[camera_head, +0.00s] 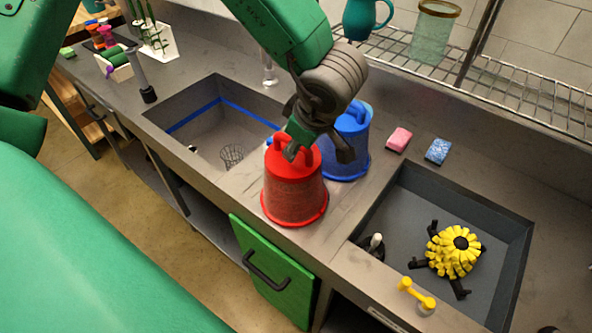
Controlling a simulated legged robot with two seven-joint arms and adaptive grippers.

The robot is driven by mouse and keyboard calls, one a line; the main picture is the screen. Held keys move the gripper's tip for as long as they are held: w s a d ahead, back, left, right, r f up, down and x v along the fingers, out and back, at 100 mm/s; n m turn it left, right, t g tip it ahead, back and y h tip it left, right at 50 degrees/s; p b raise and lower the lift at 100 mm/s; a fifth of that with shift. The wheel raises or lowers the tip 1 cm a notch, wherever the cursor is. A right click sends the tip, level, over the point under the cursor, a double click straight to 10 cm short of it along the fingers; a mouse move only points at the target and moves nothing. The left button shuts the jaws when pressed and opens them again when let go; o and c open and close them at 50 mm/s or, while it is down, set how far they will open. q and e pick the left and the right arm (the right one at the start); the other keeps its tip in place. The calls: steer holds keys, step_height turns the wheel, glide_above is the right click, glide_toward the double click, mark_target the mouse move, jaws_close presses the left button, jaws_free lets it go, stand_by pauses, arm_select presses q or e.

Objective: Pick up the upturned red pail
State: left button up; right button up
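The red pail (294,188) stands upside down on the grey counter between the two sinks, with its handle loop on top. My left gripper (317,153) is right over the pail's top. Its fingers are spread, one overlapping the red handle and the other to the right, in front of the blue pail. The fingers do not appear closed on the handle, and whether they touch it cannot be told. My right gripper cannot be made out in this view.
An upturned blue pail (349,150) stands close behind the red one. Pink (399,139) and blue (439,151) sponges lie to the right. The right sink (398,207) holds a yellow-and-black object (454,252); the left sink (200,133) holds a wire basket (232,155). A wire shelf (500,83) hangs behind.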

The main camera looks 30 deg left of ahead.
arm_select(q)
steer(key=shift+s+a, duration=0.15)
steer(key=shift+a, duration=0.05)
steer(key=c, duration=0.9)
steer(key=shift+a, duration=0.25)
